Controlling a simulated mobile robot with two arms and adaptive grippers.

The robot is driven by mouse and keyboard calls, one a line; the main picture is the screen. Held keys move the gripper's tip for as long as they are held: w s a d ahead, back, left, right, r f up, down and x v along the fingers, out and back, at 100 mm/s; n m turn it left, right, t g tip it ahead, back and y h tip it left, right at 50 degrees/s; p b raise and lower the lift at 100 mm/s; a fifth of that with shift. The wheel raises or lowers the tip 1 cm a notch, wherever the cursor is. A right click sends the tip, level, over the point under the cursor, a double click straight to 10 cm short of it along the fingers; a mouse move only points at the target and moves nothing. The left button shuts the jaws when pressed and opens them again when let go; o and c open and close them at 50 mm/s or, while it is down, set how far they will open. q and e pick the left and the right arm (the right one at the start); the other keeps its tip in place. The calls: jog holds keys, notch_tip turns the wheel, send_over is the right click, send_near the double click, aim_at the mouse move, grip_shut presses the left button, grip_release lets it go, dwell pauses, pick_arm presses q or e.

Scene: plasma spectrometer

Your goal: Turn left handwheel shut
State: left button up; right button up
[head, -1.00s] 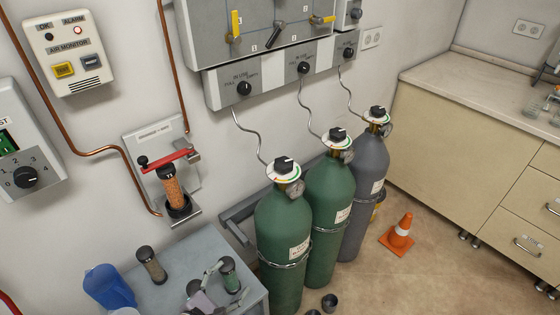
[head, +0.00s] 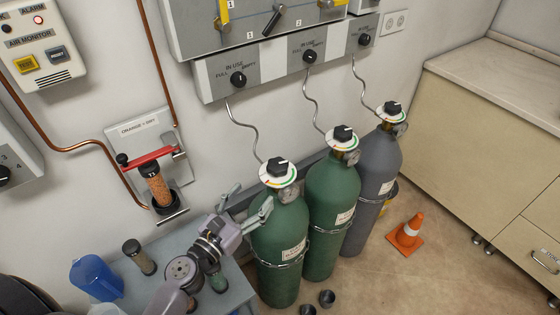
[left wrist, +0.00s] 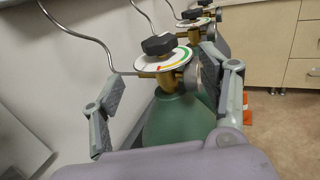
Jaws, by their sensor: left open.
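The left handwheel (head: 278,166) is a black knob over a white dial with coloured marks, on top of the left green cylinder (head: 281,235). In the left wrist view the black handwheel (left wrist: 159,45) stands ahead, a little above the line between my fingers. My left gripper (head: 247,201) is open and empty, just left of the cylinder's shoulder and below the dial. In the left wrist view its two fingers (left wrist: 160,95) are spread wide to either side of the green cylinder top (left wrist: 178,122). I cannot tell whether a finger touches it. My right gripper is not in view.
A second green cylinder (head: 331,218) and a grey cylinder (head: 374,185) stand to the right, with similar knobs. Thin hoses rise to the wall panel (head: 275,75). A small table (head: 233,292) with bottles is at lower left. An orange cone (head: 407,234) stands on the floor.

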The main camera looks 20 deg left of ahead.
aim_at(272, 173)
pick_arm(q)
jog(key=p+x, duration=0.1)
jog(key=x, duration=0.3)
jog(key=shift+w+a, duration=0.1)
jog(key=shift+w, duration=0.05)
jog(key=x, duration=0.5)
jog(key=shift+p, duration=0.4)
jog(key=shift+x, duration=1.2)
jog(key=shift+w+d+f, duration=0.1)
jog(key=shift+w+d, duration=0.1)
jog(key=shift+w, duration=0.3)
jog(key=c, duration=1.2)
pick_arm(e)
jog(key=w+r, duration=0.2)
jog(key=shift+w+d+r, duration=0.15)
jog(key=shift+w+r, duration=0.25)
